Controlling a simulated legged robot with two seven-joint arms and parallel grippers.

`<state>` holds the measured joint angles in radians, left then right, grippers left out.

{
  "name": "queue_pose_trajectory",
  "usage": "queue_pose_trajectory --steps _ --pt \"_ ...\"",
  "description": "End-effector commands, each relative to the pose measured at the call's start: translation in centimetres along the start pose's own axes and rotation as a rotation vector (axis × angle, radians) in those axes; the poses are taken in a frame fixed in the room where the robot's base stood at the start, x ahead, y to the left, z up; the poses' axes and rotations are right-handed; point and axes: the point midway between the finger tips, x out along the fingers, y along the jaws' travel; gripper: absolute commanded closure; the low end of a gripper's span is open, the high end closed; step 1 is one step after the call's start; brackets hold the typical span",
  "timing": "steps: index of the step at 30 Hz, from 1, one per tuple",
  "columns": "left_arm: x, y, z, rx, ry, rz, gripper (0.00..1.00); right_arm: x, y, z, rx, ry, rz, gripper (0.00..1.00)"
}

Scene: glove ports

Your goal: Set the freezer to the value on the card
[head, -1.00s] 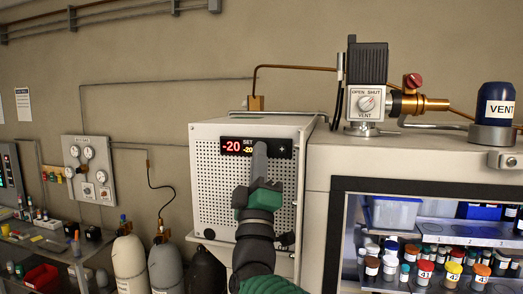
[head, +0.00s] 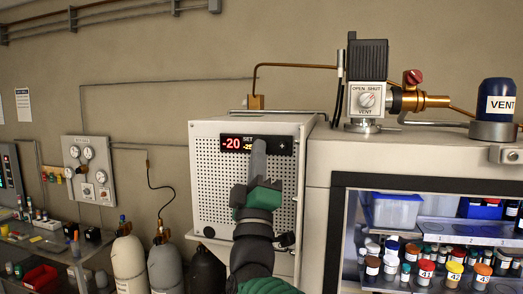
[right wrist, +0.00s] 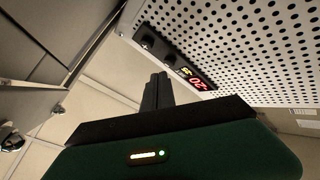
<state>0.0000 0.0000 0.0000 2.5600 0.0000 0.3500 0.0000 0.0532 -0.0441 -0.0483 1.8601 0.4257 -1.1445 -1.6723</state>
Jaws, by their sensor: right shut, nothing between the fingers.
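The freezer controller (head: 212,180) is a pale box with a perforated front. Its black display strip (head: 232,143) shows a red -20 and a smaller yellow SET value that looks like -25, partly hidden by my finger. A plus button (head: 282,147) is visible at the strip's right end. My right gripper (head: 259,146) is shut and empty, its tips over the strip between the SET value and the plus. In the right wrist view the fingers (right wrist: 157,92) point up at the strip (right wrist: 180,62); contact cannot be told. My left gripper is out of view. No readable card shows.
The open-fronted cabinet (head: 334,225) at right holds several capped vials. A vent valve (head: 366,100) and a blue VENT container (head: 496,100) stand on top. Gas cylinders (head: 165,270) stand at lower left. Sheets (head: 22,104) hang on the left wall, too small to read.

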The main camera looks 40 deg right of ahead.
Motion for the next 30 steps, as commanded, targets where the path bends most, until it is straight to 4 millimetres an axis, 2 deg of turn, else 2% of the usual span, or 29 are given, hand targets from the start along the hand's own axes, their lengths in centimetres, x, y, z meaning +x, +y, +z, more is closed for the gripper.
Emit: queue_pose_trajectory --steps 8,22,30 --pt "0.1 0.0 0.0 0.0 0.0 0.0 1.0 -0.1 0.0 -0.1 0.0 0.0 -0.001 1.0" --pt "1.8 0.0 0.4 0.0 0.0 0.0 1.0 -3.2 2.2 -2.2 0.002 0.001 0.0 1.0" --pt "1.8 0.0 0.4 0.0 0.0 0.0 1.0 -3.5 2.5 -2.6 0.0 0.0 -0.001 1.0"
